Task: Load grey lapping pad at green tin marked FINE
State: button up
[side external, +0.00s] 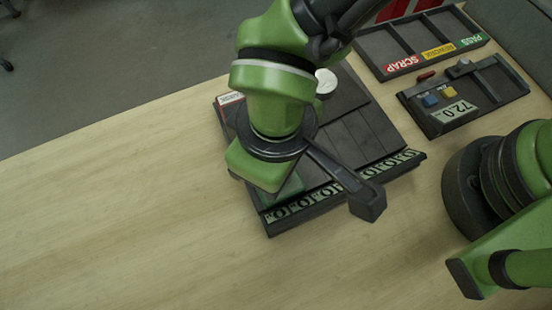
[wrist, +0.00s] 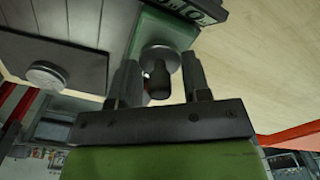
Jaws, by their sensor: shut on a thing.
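In the wrist view, my gripper (wrist: 160,84) has its two fingers either side of the dark knob (wrist: 157,80) of a round grey pad (wrist: 160,58). It is shut on the pad's knob. The pad's disc is at or just above a green tin (wrist: 152,28); I cannot tell if they touch. In the side view, the green tin (side external: 287,193) shows partly beneath my wrist, at the near left part of a black tray. No FINE marking is readable on the tin.
The black tray (side external: 362,134) has a labelled front strip and a pale round disc (side external: 325,80) at its back. The wooden table is clear at left and front.

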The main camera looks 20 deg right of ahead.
jog(key=shift+r, duration=2.95)
jog(key=w+d+r+m, duration=0.25)
jog(key=w+d, duration=0.35)
jog(key=d, duration=0.4)
jog(key=w+d+r+m, duration=0.25)
jog(key=w+d, duration=0.35)
jog(key=d, duration=0.5)
jog(key=d+m, duration=0.2)
jog(key=d, duration=0.8)
jog(key=shift+s+r, duration=0.3)
